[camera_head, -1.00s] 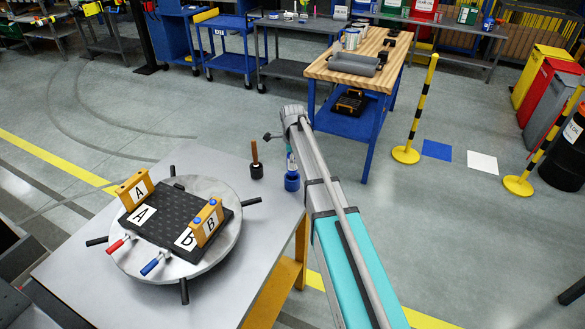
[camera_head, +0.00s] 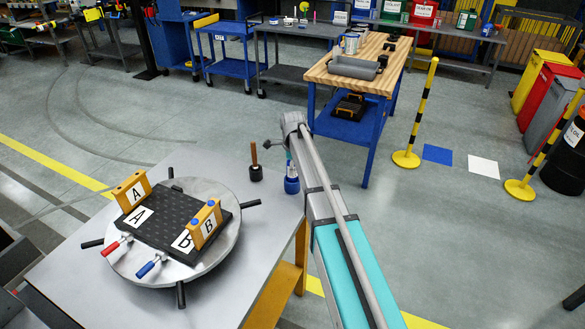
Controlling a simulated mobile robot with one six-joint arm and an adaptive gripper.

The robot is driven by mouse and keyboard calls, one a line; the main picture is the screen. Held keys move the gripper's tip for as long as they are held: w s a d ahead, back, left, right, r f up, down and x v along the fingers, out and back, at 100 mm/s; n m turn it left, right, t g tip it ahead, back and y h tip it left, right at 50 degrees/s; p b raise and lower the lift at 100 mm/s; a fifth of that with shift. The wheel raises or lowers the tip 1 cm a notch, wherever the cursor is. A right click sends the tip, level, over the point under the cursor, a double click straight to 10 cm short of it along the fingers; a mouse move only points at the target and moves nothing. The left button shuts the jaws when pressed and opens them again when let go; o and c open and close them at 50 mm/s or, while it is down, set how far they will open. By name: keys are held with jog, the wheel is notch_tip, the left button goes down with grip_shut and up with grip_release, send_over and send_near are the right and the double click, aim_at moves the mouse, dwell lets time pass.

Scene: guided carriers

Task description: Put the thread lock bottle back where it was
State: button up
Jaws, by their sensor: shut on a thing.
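My arm reaches in from the lower right, and its far end is over the right edge of the grey table (camera_head: 245,292). My gripper (camera_head: 272,143) is small and dark at that end, partly hidden by my own arm. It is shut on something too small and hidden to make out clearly. Just below the arm's end a blue round item (camera_head: 291,185) with a lighter teal part above it shows at the table edge. I cannot tell whether it is the thread lock bottle or whether it touches the table.
A wooden-handled tool with a black base (camera_head: 256,173) stands left of the blue item. A round turntable (camera_head: 222,250) carries a black plate with yellow A and B blocks. A wooden-topped bench (camera_head: 325,75) stands behind. Yellow-black posts (camera_head: 406,158) stand at right.

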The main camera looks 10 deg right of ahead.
jog(key=shift+f, duration=0.25)
jog(key=o, duration=1.1)
jog(key=shift+o, duration=0.2)
jog(key=shift+r, duration=0.15)
notch_tip(320, 180, up, 13)
jog(key=p, duration=1.3)
jog(key=shift+w, duration=0.1)
jog(key=s+n, duration=2.1)
jog(key=s, duration=0.8)
jog(key=shift+s+n, duration=0.15)
jog(key=shift+n, duration=0.15)
